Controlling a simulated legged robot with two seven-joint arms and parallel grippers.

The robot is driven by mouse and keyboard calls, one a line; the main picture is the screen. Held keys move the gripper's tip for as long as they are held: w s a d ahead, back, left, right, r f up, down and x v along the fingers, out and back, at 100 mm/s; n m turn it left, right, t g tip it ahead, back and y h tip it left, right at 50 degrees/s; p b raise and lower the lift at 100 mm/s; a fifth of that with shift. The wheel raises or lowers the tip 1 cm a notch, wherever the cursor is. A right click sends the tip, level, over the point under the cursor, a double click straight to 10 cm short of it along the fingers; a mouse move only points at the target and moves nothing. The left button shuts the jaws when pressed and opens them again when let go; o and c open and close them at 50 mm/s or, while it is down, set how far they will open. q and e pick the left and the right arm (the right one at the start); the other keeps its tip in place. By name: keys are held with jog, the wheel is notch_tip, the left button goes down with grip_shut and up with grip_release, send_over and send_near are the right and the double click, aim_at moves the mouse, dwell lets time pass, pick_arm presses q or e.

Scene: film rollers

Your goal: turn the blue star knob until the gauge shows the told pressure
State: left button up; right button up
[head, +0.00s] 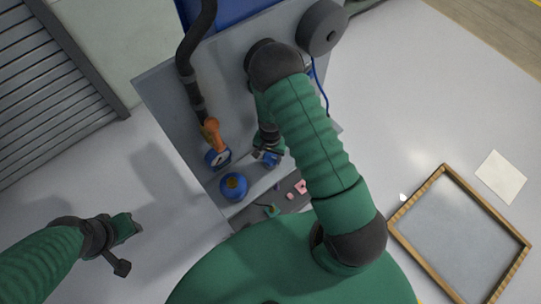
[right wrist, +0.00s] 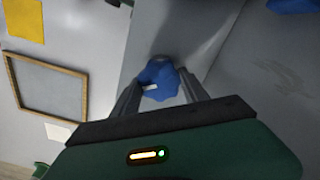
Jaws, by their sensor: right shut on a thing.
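The blue star knob (right wrist: 158,76) shows in the right wrist view between the two fingers of my right gripper (right wrist: 159,88), which is shut on it. A small white mark shows on the knob. In the head view the knob (head: 272,160) is partly covered by my right gripper (head: 267,151). The round gauge (head: 217,158) has a blue rim and a pale face and sits to the left of the knob; its reading is too small to tell. My left gripper (head: 130,245) is at the lower left, away from the panel, and its jaw state is unclear.
A round blue part with a yellowish centre (head: 233,186) stands below the gauge. An orange fitting (head: 212,134) and a black hose rise above it. A grey roller (head: 322,27) is at the top. A wood-framed tray (head: 453,240) lies at the right beside a pale sheet (head: 501,177).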

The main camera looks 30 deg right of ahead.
aim_at(270, 156)
jog(key=shift+w+d+r, duration=0.1)
jog(key=shift+w+r, duration=0.05)
jog(key=shift+w, duration=0.1)
jog(key=o, duration=1.4)
jog(key=shift+s, duration=0.15)
notch_tip(270, 156, up, 17)
jog(key=shift+f+b, duration=0.15)
jog(key=shift+b, duration=0.7)
